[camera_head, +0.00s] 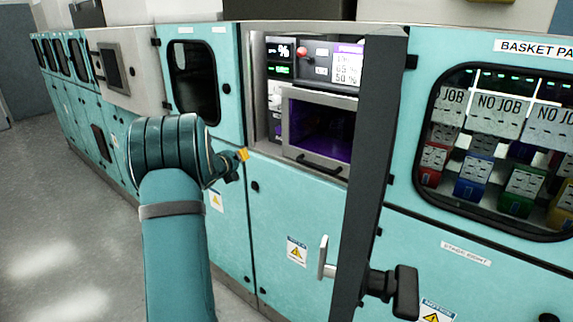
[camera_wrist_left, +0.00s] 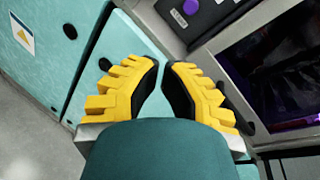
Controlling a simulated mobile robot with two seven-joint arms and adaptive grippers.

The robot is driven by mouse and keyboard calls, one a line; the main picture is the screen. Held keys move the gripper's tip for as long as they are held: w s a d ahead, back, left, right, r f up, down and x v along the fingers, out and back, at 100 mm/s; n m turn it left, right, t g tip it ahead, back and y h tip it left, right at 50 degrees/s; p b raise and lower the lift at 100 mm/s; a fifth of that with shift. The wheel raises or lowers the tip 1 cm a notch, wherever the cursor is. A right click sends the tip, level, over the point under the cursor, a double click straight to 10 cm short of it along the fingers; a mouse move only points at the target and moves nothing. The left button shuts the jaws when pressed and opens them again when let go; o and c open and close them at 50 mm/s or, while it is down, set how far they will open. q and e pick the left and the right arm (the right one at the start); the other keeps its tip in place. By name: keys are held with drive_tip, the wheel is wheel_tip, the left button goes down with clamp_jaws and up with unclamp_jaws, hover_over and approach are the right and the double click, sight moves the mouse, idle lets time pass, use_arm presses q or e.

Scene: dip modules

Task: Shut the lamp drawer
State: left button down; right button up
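The lamp drawer (camera_head: 287,128) is a grey-framed box front with a dark purple-lit window and a black bar handle (camera_head: 320,163). It sits in the open bay of the teal cabinet; how far it stands out I cannot tell. In the left wrist view its dark window (camera_wrist_left: 285,75) is at the right. My left gripper (camera_head: 243,155) is left of the drawer, in front of the cabinet, apart from the handle. In the wrist view its yellow fingers (camera_wrist_left: 163,72) have a narrow gap between their tips and hold nothing. My right gripper is not in view.
The bay's door (camera_head: 372,150) stands open, nearly edge-on, right of the drawer and hides part of it. Its handle (camera_head: 325,260) sticks out low down. A panel with a red button (camera_head: 302,53) is above the drawer. Open floor (camera_head: 70,220) lies at the left.

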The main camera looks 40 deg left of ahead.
use_arm(q)
drive_tip(key=s+a+f+n+g+y+p, duration=0.1)
drive_tip(key=s+a+f+n+g+y, duration=0.2)
drive_tip(key=n, duration=0.8)
drive_tip(key=s+a+f+n+g+y+p, duration=0.15)
drive_tip(key=s+n+g, duration=0.3)
drive_tip(key=n, duration=0.65)
drive_tip(key=s+d+f+n+h+p, duration=0.1)
drive_tip(key=d+f+n+h, duration=0.2)
drive_tip(key=d+n, duration=0.5)
drive_tip(key=s+d+f+n+h+p, duration=0.1)
drive_tip(key=d+f+n+h, duration=0.25)
drive_tip(key=n, duration=0.85)
drive_tip(key=w+d+r+n+t+h+p, duration=0.1)
drive_tip(key=w+d+r+n+t, duration=0.3)
drive_tip(key=n, duration=0.6)
drive_tip(key=w+d+r+n+t+h+p, duration=0.2)
drive_tip(key=w+d+r+n+t, duration=0.15)
drive_tip(key=r+n, duration=0.5)
drive_tip(key=w+a+f+n, duration=0.1)
drive_tip(key=w+f, duration=0.1)
drive_tip(key=w, duration=0.4)
drive_tip(key=w+a+f, duration=0.1)
drive_tip(key=w+f, duration=0.1)
drive_tip(key=w, duration=0.5)
drive_tip(key=shift+w+f+n+p, duration=0.2)
drive_tip(key=shift+f+n+p, duration=0.1)
drive_tip(key=shift+n+p, duration=0.1)
